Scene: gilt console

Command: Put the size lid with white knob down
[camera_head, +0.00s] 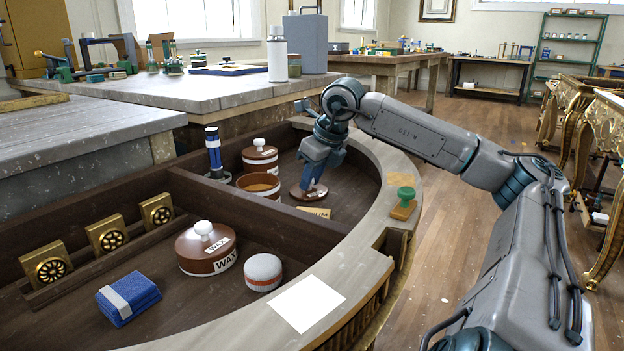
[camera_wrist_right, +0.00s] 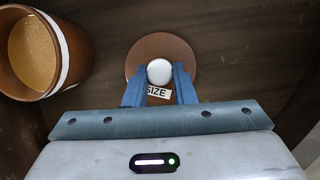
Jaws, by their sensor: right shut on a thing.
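The size lid (camera_head: 297,193) is a brown disc with a white knob and a "SIZE" label. In the head view it is low in the far compartment, right of the open pot, close to the floor; I cannot tell if it touches. My right gripper (camera_head: 313,190) points down over it and hides the knob there. In the right wrist view the fingers (camera_wrist_right: 159,82) are shut on the white knob (camera_wrist_right: 159,71), with the lid (camera_wrist_right: 185,50) beneath. The open brown pot (camera_head: 259,197) holds amber contents and also shows in the wrist view (camera_wrist_right: 38,50). My left gripper is not in view.
A lidded brown pot (camera_head: 260,157) and a blue-banded bottle (camera_head: 214,152) stand near the open pot. A dark divider (camera_head: 250,222) separates the near compartment, with a wax pot (camera_head: 200,252), a white-topped jar (camera_head: 263,272) and a blue block (camera_head: 128,298). A green-handled stamp (camera_head: 404,203) stands on the rim.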

